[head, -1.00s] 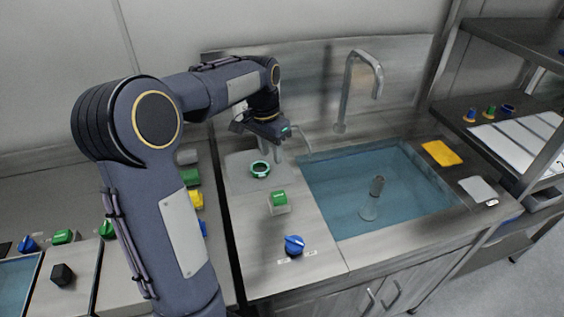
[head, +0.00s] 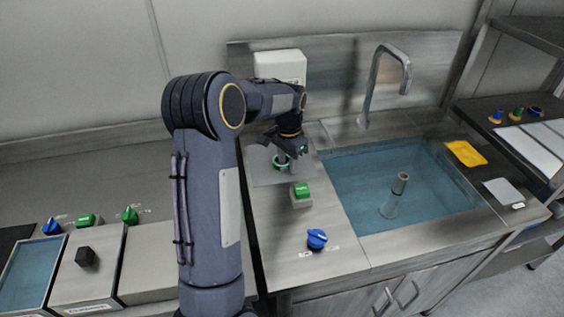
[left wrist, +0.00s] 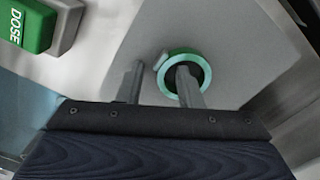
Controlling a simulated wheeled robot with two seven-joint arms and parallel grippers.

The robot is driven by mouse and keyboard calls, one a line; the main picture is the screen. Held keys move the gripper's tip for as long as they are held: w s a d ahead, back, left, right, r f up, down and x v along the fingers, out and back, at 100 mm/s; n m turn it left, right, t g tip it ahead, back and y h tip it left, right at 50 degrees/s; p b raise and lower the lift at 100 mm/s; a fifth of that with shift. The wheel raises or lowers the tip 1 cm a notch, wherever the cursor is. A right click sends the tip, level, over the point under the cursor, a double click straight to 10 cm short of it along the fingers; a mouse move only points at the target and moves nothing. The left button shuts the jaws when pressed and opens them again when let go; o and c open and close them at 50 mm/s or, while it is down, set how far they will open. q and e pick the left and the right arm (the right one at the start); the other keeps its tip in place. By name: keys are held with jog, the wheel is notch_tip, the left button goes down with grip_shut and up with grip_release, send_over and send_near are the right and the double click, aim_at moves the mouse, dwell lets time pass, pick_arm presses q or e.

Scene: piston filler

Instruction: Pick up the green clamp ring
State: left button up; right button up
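The green clamp ring (head: 275,164) lies on a grey plate (head: 262,178) to the left of the sink. It also shows in the left wrist view (left wrist: 205,69), with a small pale lug on its left side. My left gripper (head: 281,160) points down at the ring, its fingers apart. In the left wrist view the gripper (left wrist: 158,78) has one finger over or in the ring's dark opening and the other outside, to the left. I cannot tell how deep the fingertips reach. Part of the ring is hidden by the fingers. My right gripper is out of view.
A green DOSE button (head: 301,190) stands close in front of the ring; it also shows in the left wrist view (left wrist: 28,22). A blue knob (head: 317,238) is nearer the front edge. The sink (head: 440,190) with a tall faucet (head: 372,85) lies right. A white box (head: 280,68) is behind.

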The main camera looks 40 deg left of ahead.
pick_arm(q)
grip_shut()
dwell(0.3)
